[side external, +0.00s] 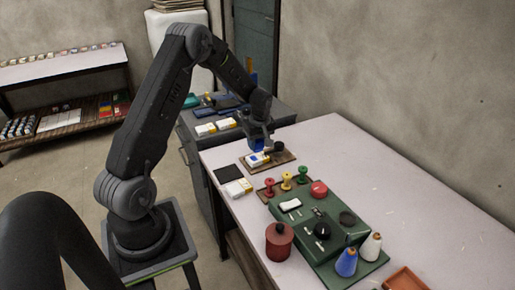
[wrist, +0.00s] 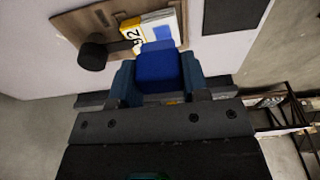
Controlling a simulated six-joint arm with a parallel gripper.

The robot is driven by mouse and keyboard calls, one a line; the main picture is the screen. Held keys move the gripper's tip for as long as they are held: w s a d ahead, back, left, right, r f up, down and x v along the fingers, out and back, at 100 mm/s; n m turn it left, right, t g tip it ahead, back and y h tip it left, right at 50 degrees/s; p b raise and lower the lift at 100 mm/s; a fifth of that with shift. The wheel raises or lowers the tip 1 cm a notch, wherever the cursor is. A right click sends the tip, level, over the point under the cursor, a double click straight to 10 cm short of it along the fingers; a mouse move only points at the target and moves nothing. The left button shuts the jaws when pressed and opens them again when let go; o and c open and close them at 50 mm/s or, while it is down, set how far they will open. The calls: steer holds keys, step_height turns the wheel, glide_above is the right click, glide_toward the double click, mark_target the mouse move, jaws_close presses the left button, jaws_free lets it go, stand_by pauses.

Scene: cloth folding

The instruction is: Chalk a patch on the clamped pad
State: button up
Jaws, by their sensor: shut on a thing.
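My gripper (wrist: 158,82) is shut on a blue block (wrist: 158,68), which looks like the chalk and also shows in the side view (side external: 257,145). A white and yellow pad (wrist: 134,38) with a number on it lies on a brown wooden board (wrist: 75,22). A black round clamp knob (wrist: 92,54) stands at the pad's side, its bar reaching to the pad. A blue area (wrist: 163,27) shows on the pad's face; I cannot tell whether it is print or chalk. The block is over the pad's near edge and hides part of it; contact cannot be told.
Several coloured spools (side external: 286,181), a green tray (side external: 303,236) and a red pot (side external: 279,242) stand toward the front. The table's right side (side external: 365,165) is clear.

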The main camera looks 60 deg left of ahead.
steer(key=shift+r, duration=1.4)
steer(key=shift+s, duration=0.1)
